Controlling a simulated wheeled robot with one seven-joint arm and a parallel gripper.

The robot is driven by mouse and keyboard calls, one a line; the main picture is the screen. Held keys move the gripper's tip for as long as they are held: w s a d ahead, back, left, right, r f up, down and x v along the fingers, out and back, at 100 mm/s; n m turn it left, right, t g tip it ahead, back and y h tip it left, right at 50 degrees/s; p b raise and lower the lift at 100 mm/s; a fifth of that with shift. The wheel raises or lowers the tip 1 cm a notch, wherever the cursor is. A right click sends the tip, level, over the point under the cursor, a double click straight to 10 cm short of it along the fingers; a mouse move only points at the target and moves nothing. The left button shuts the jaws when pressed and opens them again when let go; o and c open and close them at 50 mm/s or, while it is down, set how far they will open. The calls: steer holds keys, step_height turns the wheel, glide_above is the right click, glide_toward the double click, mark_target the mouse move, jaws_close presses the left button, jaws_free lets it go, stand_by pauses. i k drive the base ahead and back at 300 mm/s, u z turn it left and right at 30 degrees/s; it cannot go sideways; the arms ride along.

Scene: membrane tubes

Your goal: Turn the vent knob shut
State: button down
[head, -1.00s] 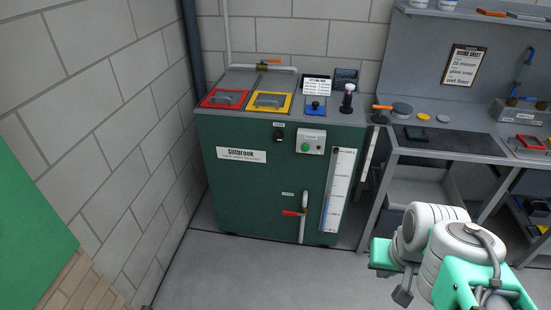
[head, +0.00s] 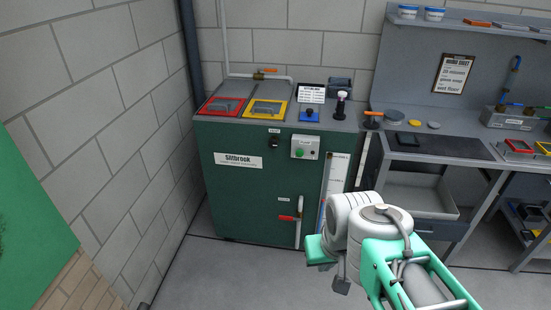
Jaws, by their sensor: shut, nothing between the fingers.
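The green cabinet-like tank (head: 233,199) stands against the back wall, left of the bench. A small black knob (head: 274,142) sits on its upper front under a small white label; I cannot surely read that label as the vent's. A blue knob (head: 309,115) stands on the tank's top right, by a white printed card (head: 311,94). My arm reaches in at the lower right. My gripper (head: 341,284) seems to be the dark end under the white joint. It is shut and empty, in front of the tank's lower right and apart from the black knob.
A red-handled valve (head: 287,218) on a white pipe is low on the tank front. The bench (head: 440,147) stands right. Floor in front is clear.

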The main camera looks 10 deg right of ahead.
mark_target(273, 143)
steer(key=u, duration=0.1)
steer(key=i, duration=0.9)
